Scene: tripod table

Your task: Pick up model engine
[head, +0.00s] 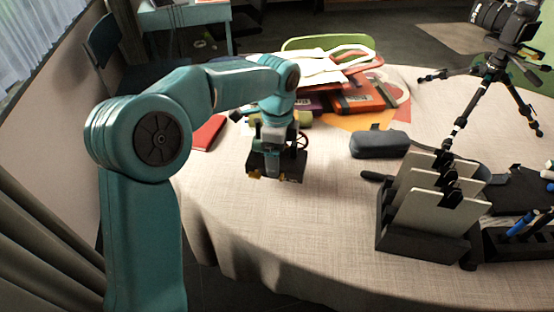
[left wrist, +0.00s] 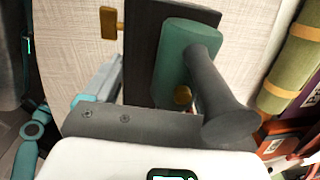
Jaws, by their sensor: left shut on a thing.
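The model engine (head: 290,168) stands near the left edge of the cloth-covered table, with a dark base and a spoked wheel. In the left wrist view the model engine (left wrist: 172,65) shows a green cylinder, a dark grey flared chimney, a black base and brass-coloured parts. My left gripper (head: 271,158) comes down from above and is shut on the model engine. The exact contact is partly hidden by the gripper and the chimney. The engine's base looks at or close to the tabletop; I cannot tell whether it is lifted. My right gripper is not in view.
A pile of books and papers (head: 350,95) lies behind the engine. A grey case (head: 380,144) is to its right. A black holder with upright cards (head: 425,243) and a camera tripod (head: 468,105) stand further right. The table's front left cloth is clear.

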